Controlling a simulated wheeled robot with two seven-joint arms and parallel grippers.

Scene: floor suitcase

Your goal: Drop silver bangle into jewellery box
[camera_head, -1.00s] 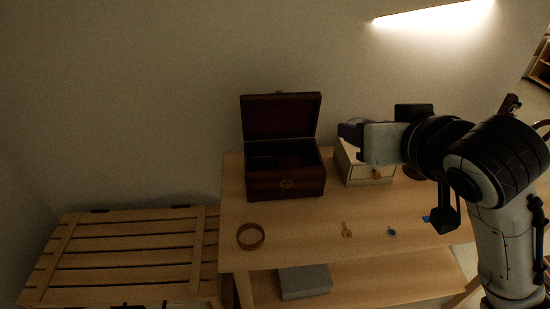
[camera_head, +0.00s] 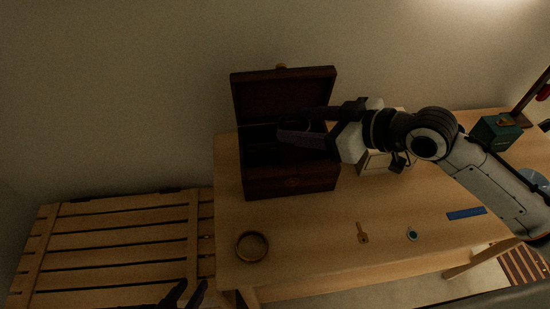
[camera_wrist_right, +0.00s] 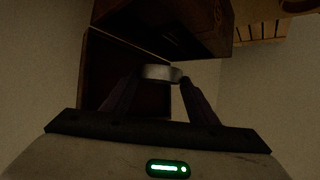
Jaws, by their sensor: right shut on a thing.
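The dark wooden jewellery box (camera_head: 290,182) stands on the table with its lid open against the wall side. It also shows in the right wrist view (camera_wrist_right: 165,25). My right gripper (camera_head: 290,130) is over the open box, its fingers reaching in from the right. In the right wrist view it is shut on the silver bangle (camera_wrist_right: 161,73), held between the fingertips. The bangle cannot be made out in the head view. My left gripper (camera_head: 186,294) shows at the bottom edge of the head view, its dark fingers apart and empty, away from the box.
A gold-coloured bangle (camera_head: 238,252) lies at the table's front left. A small wooden key-like piece (camera_head: 362,234), a ring-like item (camera_head: 411,234) and a blue strip (camera_head: 466,213) lie to the right. A pale box (camera_head: 374,163) stands beside the jewellery box. A slatted wooden bench (camera_head: 120,238) is left.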

